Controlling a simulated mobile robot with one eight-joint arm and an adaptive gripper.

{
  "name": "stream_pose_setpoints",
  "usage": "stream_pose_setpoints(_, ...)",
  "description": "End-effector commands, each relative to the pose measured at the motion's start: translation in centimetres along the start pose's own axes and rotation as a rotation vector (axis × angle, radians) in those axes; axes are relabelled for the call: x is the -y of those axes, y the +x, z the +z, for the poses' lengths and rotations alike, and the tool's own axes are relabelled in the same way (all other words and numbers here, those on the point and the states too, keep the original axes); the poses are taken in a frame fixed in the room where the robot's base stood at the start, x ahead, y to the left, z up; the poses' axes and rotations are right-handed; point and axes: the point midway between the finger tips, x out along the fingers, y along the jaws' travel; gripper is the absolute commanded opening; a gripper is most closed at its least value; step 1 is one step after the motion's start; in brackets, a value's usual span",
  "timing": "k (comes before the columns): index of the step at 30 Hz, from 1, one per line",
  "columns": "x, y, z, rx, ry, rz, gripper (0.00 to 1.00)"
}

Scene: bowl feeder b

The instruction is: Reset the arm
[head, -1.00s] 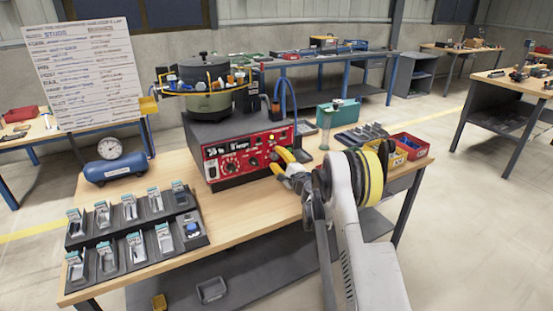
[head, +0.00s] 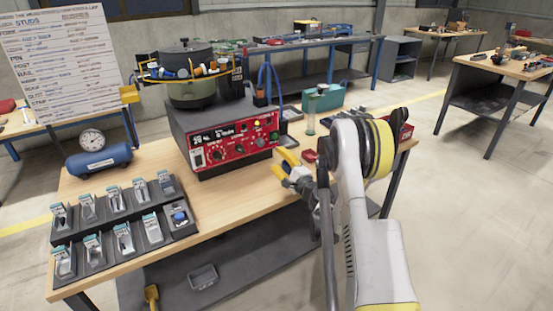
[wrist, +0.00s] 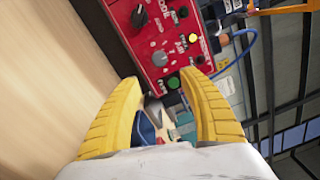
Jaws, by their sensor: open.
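My gripper (head: 287,160) has yellow fingers and is held over the front right of the wooden workbench (head: 235,197), just right of the red control box (head: 230,145). In the wrist view my gripper (wrist: 162,84) shows its two fingers spread apart with nothing held between them. The control box (wrist: 155,40) lies beyond the fingertips in that view. My arm rises on the right of the head view and hides part of the bench's right end.
A bowl feeder (head: 195,85) stands on the control box. A dark rack (head: 125,228) with several labelled slots is at the front left, a blue tank with a gauge (head: 98,160) behind it. A teal box (head: 323,98) stands at the back right. Open floor (head: 465,220) lies to the right.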

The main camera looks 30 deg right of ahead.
Motion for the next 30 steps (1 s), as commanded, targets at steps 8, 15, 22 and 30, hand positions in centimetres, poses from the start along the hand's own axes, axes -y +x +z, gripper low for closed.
stream_pose_setpoints(8, 0.1, 0.1, 0.2, 0.002, -0.004, 0.003, 0.51)
stream_pose_setpoints(15, 3.5, 0.9, 7.0, 0.085, -0.170, 0.114, 0.51)
stream_pose_setpoints(22, 7.4, -2.2, 18.3, 0.238, -0.486, 0.311, 0.51)
stream_pose_setpoints(30, 8.9, -11.8, 27.9, 0.412, -0.867, 0.529, 0.51)
